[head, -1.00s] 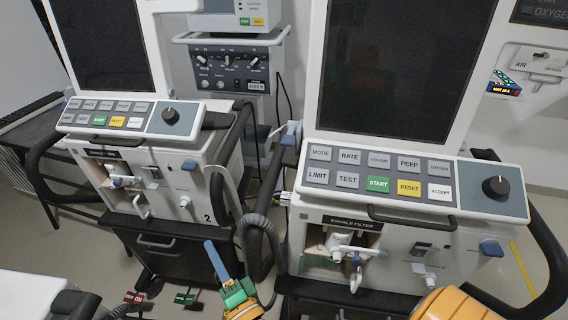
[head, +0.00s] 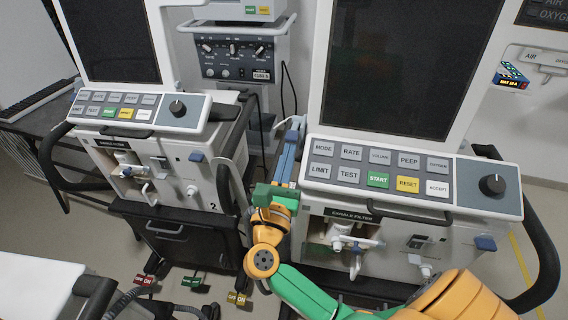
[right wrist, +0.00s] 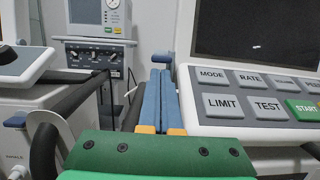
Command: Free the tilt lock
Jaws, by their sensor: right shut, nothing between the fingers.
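A small blue lever (right wrist: 161,61) shows in the right wrist view, just past my fingertips at the left side of the nearer ventilator's screen and key panel; I cannot tell whether it is the tilt lock. In the head view my gripper mostly covers that spot. My right gripper (head: 293,128) is shut and empty, its blue fingers pointing up and away beside the panel's left end. The fingers also show in the right wrist view (right wrist: 161,80), close below the lever; I cannot tell whether they touch it. My left gripper is not in view.
The nearer ventilator's key panel (head: 410,183) and dark screen (head: 405,65) stand right of my gripper. A second ventilator (head: 150,112) stands left, with a dark side handle (head: 232,185). Coloured pedals (head: 192,282) lie on the floor between. A smaller unit (head: 236,58) stands behind.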

